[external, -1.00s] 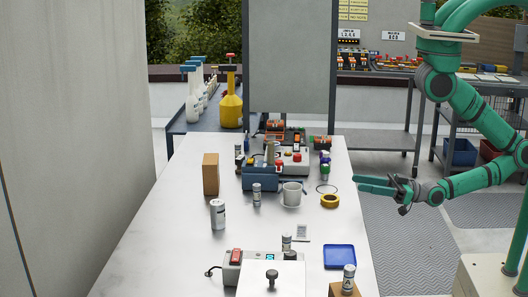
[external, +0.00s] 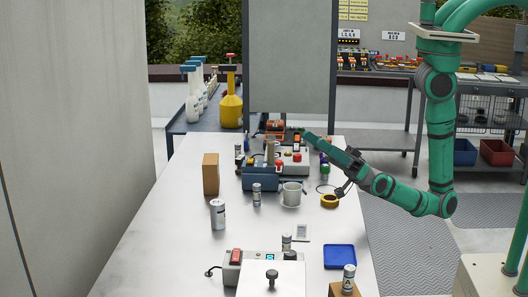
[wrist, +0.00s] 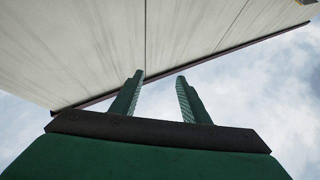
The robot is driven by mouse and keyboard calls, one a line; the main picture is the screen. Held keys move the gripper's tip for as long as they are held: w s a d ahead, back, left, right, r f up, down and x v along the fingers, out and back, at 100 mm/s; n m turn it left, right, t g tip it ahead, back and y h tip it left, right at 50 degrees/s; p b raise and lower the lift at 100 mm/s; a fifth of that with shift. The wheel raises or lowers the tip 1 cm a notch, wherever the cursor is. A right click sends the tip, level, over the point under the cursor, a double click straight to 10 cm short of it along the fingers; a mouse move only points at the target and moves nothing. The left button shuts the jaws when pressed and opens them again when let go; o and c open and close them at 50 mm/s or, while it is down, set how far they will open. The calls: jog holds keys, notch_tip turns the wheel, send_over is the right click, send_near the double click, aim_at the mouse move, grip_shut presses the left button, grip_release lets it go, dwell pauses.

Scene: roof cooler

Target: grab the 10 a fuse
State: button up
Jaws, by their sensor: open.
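Several small grey cylinders that look like fuses stand on the table (external: 165,255) in the external view. The largest cylinder (external: 217,214) is left of centre. A smaller cylinder (external: 256,194) stands in front of the blue box, another cylinder (external: 286,242) is behind the front device, and one more cylinder (external: 349,278) is on a wooden block. Their ratings are too small to read, so I cannot tell which is the 10 A fuse. My gripper (external: 308,136) is raised over the table's far right part, pointing up and left. In the wrist view its fingers (wrist: 160,88) are apart and empty.
A blue toolbox (external: 262,179), a white mug (external: 291,192), yellow tape (external: 329,201) and a blue tray (external: 339,256) are on the table. A brown block (external: 210,174) stands at left. A grey panel (external: 290,60) rises behind. The table's left front is clear.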

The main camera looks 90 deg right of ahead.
jog(key=w+a+f+n+g, duration=0.1)
jog(key=a+f+n+g, duration=0.1)
jog(key=a+f+g, duration=0.5)
jog(key=m+g+h, duration=0.1)
jog(key=g+h, duration=0.2)
jog(key=h, duration=0.2)
send_near(287, 243)
jog(key=shift+s+d+r, duration=0.1)
jog(key=shift+d+r, duration=0.35)
jog(key=shift+d+f, duration=0.15)
jog(key=shift+f, duration=0.4)
jog(key=x, duration=1)
jog(key=shift+f, duration=0.4)
grip_shut()
